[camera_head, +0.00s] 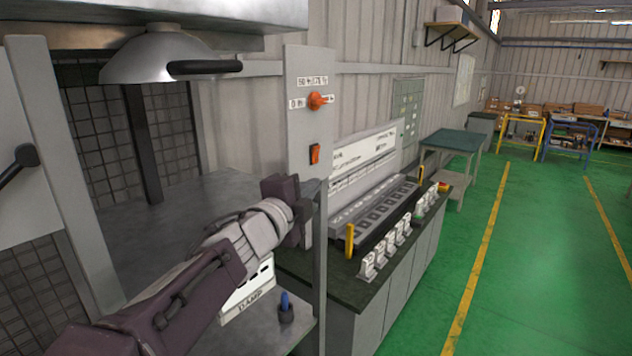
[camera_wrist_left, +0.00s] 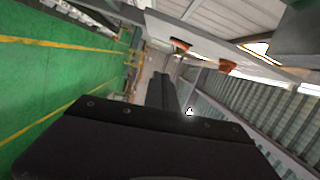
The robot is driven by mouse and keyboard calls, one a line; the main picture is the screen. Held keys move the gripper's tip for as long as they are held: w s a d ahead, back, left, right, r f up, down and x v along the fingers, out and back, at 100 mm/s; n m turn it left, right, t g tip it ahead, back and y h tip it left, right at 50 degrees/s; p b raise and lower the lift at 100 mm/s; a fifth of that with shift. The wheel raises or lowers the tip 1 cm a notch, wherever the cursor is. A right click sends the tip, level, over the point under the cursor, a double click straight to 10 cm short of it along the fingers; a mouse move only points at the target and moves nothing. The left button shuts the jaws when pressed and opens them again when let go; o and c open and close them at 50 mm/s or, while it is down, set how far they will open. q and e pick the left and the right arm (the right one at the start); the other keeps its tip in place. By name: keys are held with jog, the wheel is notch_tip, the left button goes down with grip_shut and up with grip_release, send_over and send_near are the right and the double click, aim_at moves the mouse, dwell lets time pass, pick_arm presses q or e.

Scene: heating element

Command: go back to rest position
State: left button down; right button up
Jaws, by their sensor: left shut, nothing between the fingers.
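My left arm comes in from the lower left of the head view, and its gripper (camera_head: 312,188) is beside the lower part of the upright control panel (camera_head: 297,130). The gripper is shut and empty. Whether it touches the panel I cannot tell. The panel carries an orange rotary knob (camera_head: 317,101) and, below it, an orange-red switch (camera_head: 314,154). In the left wrist view the shut dark fingers (camera_wrist_left: 163,92) point away from the camera, and the panel (camera_wrist_left: 205,42) shows at the top, tilted. My right gripper is not in view.
A metal hood (camera_head: 150,58) with a black handle hangs above the grey surface at left. A white labelled box (camera_head: 247,291) and a blue-topped peg (camera_head: 286,306) are below my arm. A dark-topped bench (camera_head: 345,285) stands right of the panel. Green floor (camera_head: 540,270) is clear at right.

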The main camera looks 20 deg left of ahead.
pick_arm(q)
jog(key=s+d+f+n+g+y+b, duration=0.1)
jog(key=s+f+n+g+b, duration=0.2)
jog(key=f, duration=1.5)
jog(key=s+f+n+g+y+b, duration=0.1)
jog(key=f+n+g+b, duration=0.4)
jog(key=f, duration=1.3)
jog(key=s+f+n+g, duration=0.4)
jog(key=s+f+n, duration=0.1)
jog(key=s, duration=0.4)
jog(key=s+f+n+g, duration=0.4)
jog(key=s+f, duration=0.3)
jog(key=s, duration=0.2)
jog(key=shift+d+f+n+p, duration=0.35)
jog(key=shift+d+n+p, duration=0.05)
jog(key=shift+n, duration=0.2)
